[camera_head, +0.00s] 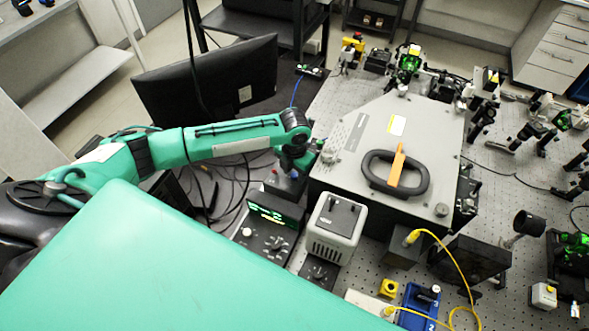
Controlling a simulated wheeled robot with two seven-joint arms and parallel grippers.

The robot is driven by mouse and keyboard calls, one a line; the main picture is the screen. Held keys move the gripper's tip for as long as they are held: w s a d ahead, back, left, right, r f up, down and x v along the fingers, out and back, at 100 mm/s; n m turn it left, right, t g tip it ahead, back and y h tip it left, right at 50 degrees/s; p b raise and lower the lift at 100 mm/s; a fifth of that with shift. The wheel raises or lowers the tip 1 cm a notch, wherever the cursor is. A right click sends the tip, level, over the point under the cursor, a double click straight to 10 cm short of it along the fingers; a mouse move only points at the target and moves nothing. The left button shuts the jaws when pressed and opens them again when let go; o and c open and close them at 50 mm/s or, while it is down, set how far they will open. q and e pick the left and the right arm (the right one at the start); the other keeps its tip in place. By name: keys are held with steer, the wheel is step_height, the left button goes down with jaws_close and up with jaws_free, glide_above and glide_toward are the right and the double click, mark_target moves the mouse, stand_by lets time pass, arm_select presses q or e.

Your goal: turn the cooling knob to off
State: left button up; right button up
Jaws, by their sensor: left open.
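A dark control box (268,227) with a lit green display and several knobs stands left of the big grey instrument. I cannot tell which of its knobs, if any, is the cooling knob; the labels are too small to read. My left arm reaches in from the left, and my left gripper (292,174) points down just behind this box, next to the grey instrument's left side. It is open; its fingertips are partly hidden, and I cannot tell if they touch anything. My right gripper is out of view.
The grey instrument (440,130) with a black handle fills the middle of the perforated bench. A small light-grey unit (333,228) stands right of the control box. A black monitor (215,80) is behind my left arm. A yellow cable (455,275) loops at front right.

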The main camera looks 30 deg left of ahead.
arm_select(q)
steer(key=shift+f, duration=0.1)
steer(key=shift+c, duration=0.4)
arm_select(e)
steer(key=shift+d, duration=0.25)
arm_select(q)
steer(key=c, duration=0.7)
jaws_close()
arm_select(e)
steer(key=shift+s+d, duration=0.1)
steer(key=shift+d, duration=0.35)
